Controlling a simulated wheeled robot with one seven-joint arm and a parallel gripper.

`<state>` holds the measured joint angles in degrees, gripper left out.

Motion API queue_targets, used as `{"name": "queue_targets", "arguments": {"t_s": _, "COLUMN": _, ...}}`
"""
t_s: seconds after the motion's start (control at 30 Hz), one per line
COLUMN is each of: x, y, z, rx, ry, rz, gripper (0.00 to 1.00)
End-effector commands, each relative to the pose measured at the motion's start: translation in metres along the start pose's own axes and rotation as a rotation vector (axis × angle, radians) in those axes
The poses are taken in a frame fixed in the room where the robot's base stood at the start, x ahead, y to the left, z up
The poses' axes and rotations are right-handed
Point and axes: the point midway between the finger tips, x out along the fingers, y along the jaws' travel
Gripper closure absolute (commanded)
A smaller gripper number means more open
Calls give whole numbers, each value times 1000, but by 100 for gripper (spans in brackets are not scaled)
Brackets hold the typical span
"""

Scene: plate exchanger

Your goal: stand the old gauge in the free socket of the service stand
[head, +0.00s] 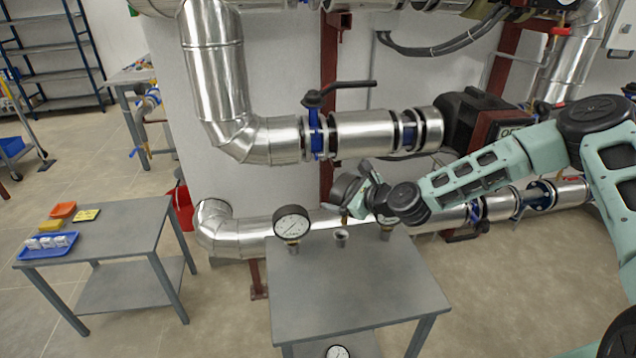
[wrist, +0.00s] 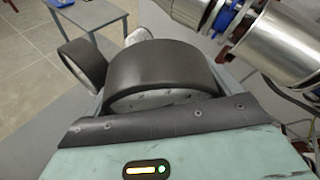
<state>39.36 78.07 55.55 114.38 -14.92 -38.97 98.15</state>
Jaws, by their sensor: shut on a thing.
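My gripper (head: 362,195) is shut on a dark round gauge (head: 345,189), which also fills the middle of the wrist view (wrist: 165,72). The held gauge is above the service stand (head: 350,288), with its short stem pointing down over the free middle socket (head: 341,238). A small gap shows between stem and socket in the head view. A white-faced gauge (head: 292,224) stands upright in the left socket.
Another white-faced gauge (head: 337,352) lies low under the stand top. A side table (head: 110,232) at left holds a blue tray (head: 48,246) and small coloured items. Silver pipes (head: 250,232) run close behind the stand. The stand's front half is clear.

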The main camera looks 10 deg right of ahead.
Motion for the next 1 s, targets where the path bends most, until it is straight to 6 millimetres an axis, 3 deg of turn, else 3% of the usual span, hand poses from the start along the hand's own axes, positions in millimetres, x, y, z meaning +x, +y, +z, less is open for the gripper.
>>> {"name": "queue_targets", "arguments": {"t_s": 1.0, "x": 12, "y": 12, "z": -29, "rx": 0, "ry": -1, "rz": -3, "gripper": 48}}
